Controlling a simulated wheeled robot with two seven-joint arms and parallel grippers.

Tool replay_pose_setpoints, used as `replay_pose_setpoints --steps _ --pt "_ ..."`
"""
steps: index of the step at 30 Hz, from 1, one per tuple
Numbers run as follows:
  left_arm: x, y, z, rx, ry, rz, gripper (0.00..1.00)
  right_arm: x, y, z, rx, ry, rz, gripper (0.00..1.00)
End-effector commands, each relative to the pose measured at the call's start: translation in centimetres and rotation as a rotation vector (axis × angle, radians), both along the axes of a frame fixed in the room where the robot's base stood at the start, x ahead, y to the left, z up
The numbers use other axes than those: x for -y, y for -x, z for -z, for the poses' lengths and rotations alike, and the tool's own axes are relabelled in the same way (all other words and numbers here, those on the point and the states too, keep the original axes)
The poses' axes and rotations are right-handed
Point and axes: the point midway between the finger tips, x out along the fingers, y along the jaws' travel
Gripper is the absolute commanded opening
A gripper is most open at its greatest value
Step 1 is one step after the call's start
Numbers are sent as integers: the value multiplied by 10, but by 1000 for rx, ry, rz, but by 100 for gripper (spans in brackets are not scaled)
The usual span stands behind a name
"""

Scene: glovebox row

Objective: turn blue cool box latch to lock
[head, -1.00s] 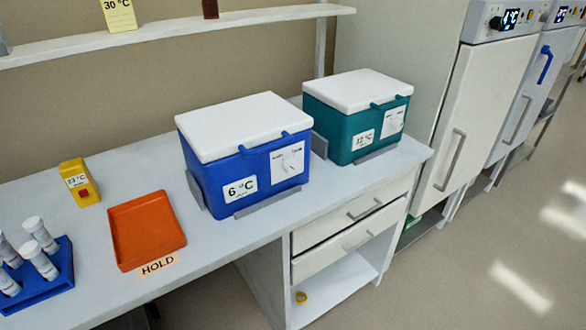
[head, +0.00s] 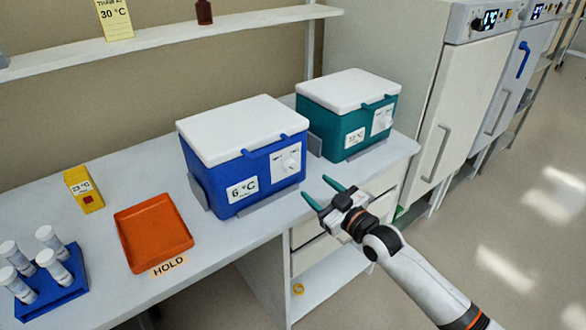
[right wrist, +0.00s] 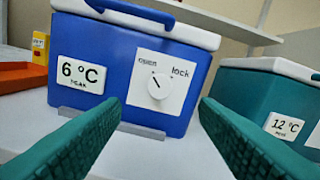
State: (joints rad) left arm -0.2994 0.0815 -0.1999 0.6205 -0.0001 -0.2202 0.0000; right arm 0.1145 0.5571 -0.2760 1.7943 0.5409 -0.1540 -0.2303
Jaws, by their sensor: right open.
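The blue cool box (head: 246,158) with a white lid stands on the bench, its front carrying a "6 °C" label. Its latch (head: 288,162) is a round white knob on a white plate at the right of the front. In the right wrist view the latch (right wrist: 158,86) sits below the words "open" and "lock", its dark mark pointing up and left towards "open". My right gripper (head: 322,193) is open and empty, in front of the box and apart from it. Its green fingers spread either side of the latch in the right wrist view. My left gripper does not show.
A teal cool box (head: 346,122) labelled 12 °C stands right of the blue one. An orange tray (head: 154,232), a yellow device (head: 83,190) and a blue tube rack (head: 55,296) lie to the left. Drawers (head: 305,232) are under the bench. A shelf (head: 165,38) runs behind.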

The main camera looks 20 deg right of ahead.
Motion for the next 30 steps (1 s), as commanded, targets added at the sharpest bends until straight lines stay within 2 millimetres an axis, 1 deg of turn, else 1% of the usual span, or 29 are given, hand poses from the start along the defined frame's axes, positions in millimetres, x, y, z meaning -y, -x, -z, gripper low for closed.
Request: replay_pose_setpoints --steps 1,9,12,15,20,28,29,30 --pt "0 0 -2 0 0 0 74 -4 -10 -3 3 -3 0 55" --pt "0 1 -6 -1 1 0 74 -22 -61 -2 0 -3 1 55" --pt "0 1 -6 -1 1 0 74 -28 -76 -1 1 0 1 55" --pt "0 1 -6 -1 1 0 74 -32 -87 0 -1 -2 1 55" --pt "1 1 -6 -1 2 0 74 -35 -96 0 -1 -1 0 55" --pt "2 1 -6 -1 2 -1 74 -35 -97 0 -1 -1 1 55" --pt "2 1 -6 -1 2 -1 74 -35 -97 0 -1 -1 1 52" --pt "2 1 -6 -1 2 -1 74 -35 -97 0 -1 -1 1 45"
